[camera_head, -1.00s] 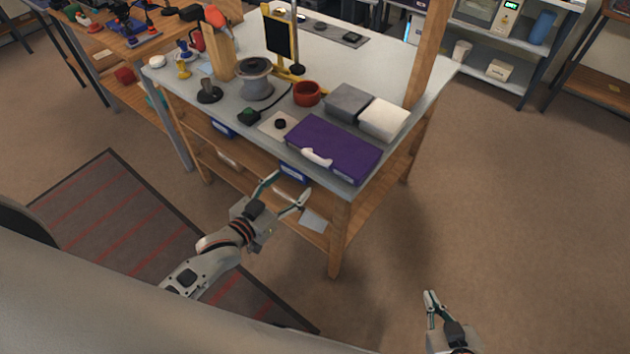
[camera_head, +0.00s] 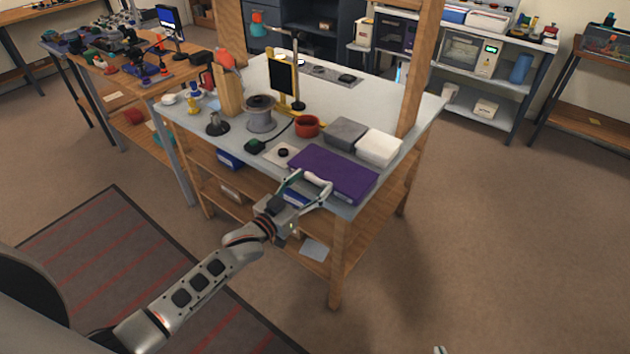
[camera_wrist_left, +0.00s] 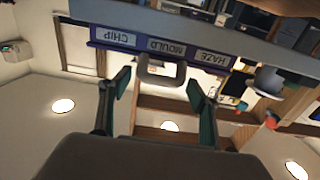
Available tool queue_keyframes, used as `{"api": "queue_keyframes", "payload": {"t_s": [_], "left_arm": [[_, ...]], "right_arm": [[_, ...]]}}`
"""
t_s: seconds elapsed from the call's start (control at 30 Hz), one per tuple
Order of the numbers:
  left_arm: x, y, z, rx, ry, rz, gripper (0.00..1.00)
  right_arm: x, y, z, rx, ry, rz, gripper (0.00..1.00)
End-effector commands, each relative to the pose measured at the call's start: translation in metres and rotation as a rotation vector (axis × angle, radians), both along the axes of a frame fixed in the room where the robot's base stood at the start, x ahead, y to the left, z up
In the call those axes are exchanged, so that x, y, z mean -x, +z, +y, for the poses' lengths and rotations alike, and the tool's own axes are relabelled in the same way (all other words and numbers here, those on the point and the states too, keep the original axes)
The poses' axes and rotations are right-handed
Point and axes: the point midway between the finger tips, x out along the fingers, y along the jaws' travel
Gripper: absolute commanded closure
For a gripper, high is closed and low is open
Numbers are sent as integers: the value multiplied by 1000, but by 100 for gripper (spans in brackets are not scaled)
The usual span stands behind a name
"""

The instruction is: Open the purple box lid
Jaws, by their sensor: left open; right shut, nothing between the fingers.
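The flat purple box (camera_head: 347,174) lies at the near corner of the workbench, its lid shut. In the left wrist view its front edge (camera_wrist_left: 132,49) carries the labels CHIP, MOULD and HAZE, and a pale loop handle (camera_wrist_left: 162,80) sticks out from it. My left gripper (camera_head: 308,190) is open at the box's front edge. In the left wrist view, the left gripper's fingers (camera_wrist_left: 158,93) stand on either side of the handle, with gaps on both sides. My right gripper (camera_head: 440,350) shows only a tip at the bottom edge; it is shut and empty.
A grey block (camera_head: 346,134) and a white block (camera_head: 379,148) stand right behind the box. A red bowl (camera_head: 306,127), a spool (camera_head: 260,115) and a small plate (camera_head: 283,154) are to the left. A wooden post (camera_head: 414,75) rises at the right.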

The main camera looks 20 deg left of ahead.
Motion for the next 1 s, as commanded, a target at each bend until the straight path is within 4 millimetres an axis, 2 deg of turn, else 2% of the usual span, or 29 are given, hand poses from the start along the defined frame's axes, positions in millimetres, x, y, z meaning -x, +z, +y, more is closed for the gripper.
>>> {"api": "queue_keyframes", "payload": {"t_s": [0.2,0.5,0.53,0.6,0.7,1.0], "left_arm": [[-19,0,-7,1,0,1,38],[-21,-1,-8,1,0,1,38],[-21,-1,-8,0,0,1,43],[-21,-1,-8,0,0,1,61],[-21,-1,-8,1,-1,1,83],[-28,3,-9,0,-1,-1,83]], "right_arm": [[2,-3,0,0,0,4,100],[4,-6,0,2,0,11,100],[4,-7,-1,2,0,11,100],[4,-7,-1,2,0,12,100],[4,-7,0,2,0,12,100],[4,-5,0,1,0,9,100]]}}
